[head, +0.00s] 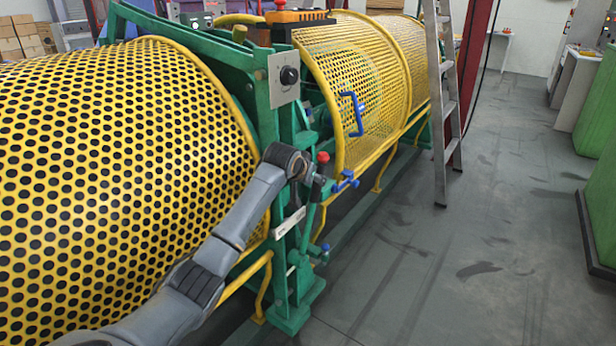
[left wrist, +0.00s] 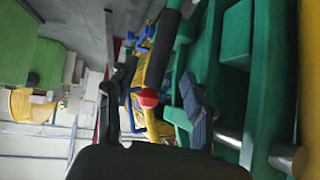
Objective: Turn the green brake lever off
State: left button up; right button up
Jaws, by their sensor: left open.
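The brake lever shows in the left wrist view as a bar with a black grip (left wrist: 160,48), a green part at the top edge and a red ball (left wrist: 148,97). In the head view a red ball knob (head: 323,157) shows beside my left gripper (head: 316,182), on the green machine post. My left gripper (left wrist: 150,103) is open, with one finger on each side of the red ball and the lever. I cannot tell whether the fingers touch it. The lower lever is mostly hidden by the gripper in the head view. My right gripper is not in view.
Yellow perforated guards (head: 110,150) flank the green post (head: 292,285). A blue latch handle (head: 345,182) is close right of the gripper. A dial panel (head: 284,78) is above. A ladder (head: 440,100) stands farther back.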

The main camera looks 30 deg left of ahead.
pick_arm(q)
jog(key=shift+v, duration=1.2)
jog(key=shift+f, duration=0.1)
